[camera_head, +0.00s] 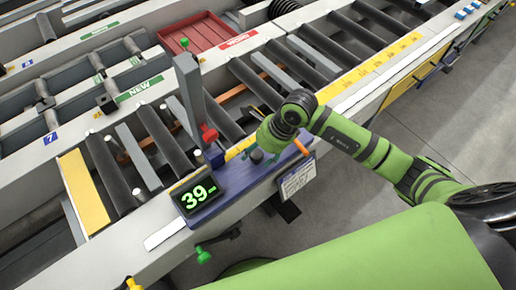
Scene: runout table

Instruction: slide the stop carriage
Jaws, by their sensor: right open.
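The stop carriage (222,200) is a dark blue block on the front rail of the runout table. It bears a black display (198,194) reading 39 with a small unit after it. A grey upright stop plate (188,90) rises at its back, with a red knob (208,133) at its side. A dark round knob (257,156) stands at its right part. My right gripper (262,148) is open, pointing down at this dark knob; whether it touches the knob I cannot tell. My left gripper is not in view.
A yellow scale strip (370,68) runs along the front rail to the right. Dark rollers (165,140) lie behind the carriage. A white label card (298,178) hangs in front, beside an orange lever (302,147). A green knob (203,256) sits below the rail.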

